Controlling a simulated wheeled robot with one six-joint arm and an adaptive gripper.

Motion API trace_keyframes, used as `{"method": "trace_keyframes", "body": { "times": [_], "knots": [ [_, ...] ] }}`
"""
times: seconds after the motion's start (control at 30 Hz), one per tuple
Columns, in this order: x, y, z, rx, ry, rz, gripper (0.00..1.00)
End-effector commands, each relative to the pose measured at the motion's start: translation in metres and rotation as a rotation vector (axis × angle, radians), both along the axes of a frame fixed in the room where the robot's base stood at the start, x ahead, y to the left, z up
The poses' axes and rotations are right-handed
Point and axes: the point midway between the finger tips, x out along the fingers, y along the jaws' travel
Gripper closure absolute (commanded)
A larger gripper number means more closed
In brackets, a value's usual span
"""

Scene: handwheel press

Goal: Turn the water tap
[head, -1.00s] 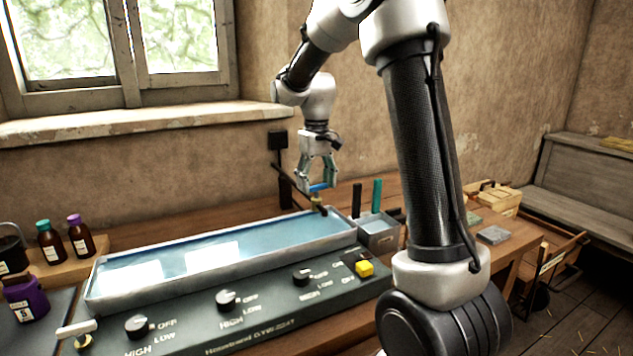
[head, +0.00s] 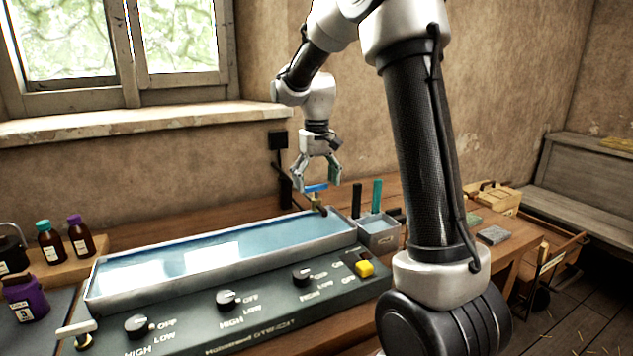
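The water tap (head: 317,203) is a small brass-coloured fitting with a blue lever handle (head: 316,188), at the far right end of the long water-filled tray. My gripper (head: 317,185) points down over the tap from above. Its two fingers are spread apart, one on the left and one on the right of the blue handle. A gap shows between the fingers and the handle ends. I cannot tell the exact depth of the fingertips relative to the handle.
The metal tray (head: 225,262) stands on a dark control panel (head: 255,312) with several knobs and a yellow button (head: 364,268). A small bin (head: 378,238) with upright tools stands right of the tap. Bottles (head: 79,238) stand at left. The wall is close behind.

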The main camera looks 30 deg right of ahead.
Motion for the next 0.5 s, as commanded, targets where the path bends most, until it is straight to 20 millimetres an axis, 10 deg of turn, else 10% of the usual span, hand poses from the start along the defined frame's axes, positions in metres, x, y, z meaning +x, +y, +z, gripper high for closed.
{"method": "trace_keyframes", "body": {
  "times": [0.5],
  "knots": [
    [0.001, 0.0, 0.04, 0.0, -0.004, 0.001, 0.16]
  ]
}}
